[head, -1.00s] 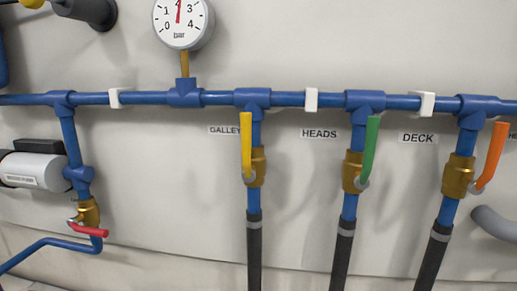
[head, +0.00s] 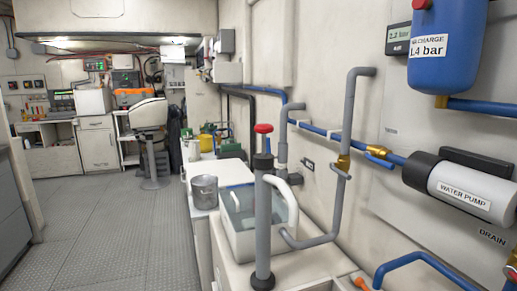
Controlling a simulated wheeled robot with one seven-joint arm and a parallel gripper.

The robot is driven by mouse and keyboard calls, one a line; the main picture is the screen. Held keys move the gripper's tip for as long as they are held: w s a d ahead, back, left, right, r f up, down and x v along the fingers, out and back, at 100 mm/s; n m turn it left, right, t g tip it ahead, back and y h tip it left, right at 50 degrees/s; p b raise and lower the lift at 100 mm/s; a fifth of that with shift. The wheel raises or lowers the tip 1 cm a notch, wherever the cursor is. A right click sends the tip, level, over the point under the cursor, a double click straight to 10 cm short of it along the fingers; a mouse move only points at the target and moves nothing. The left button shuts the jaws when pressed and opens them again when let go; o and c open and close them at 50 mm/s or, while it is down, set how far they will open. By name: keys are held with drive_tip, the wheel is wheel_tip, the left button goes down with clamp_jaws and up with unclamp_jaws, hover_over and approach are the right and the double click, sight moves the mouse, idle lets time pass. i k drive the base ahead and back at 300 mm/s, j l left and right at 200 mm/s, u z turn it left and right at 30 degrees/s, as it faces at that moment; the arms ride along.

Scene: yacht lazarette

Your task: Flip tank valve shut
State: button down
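No label reading "tank" is legible, so I cannot tell which valve is the tank valve. A brass valve with a blue lever (head: 379,152) sits on the blue wall pipe, left of the water pump. The lever looks roughly in line with the pipe. Another brass fitting (head: 343,163) sits on the grey pipe to its left. A brass valve (head: 511,270) is cut off at the right edge, below the word DRAIN. My gripper is not in view.
The grey water pump (head: 465,190) and blue pressure tank (head: 446,45) are on the right wall. A grey post with a red knob (head: 263,129) stands before a clear-lidded box (head: 245,215). A metal pot (head: 204,192) is beside it. The floor (head: 110,235) at left is clear.

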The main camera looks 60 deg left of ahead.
sight(367, 154)
drive_tip(key=u, duration=1.15)
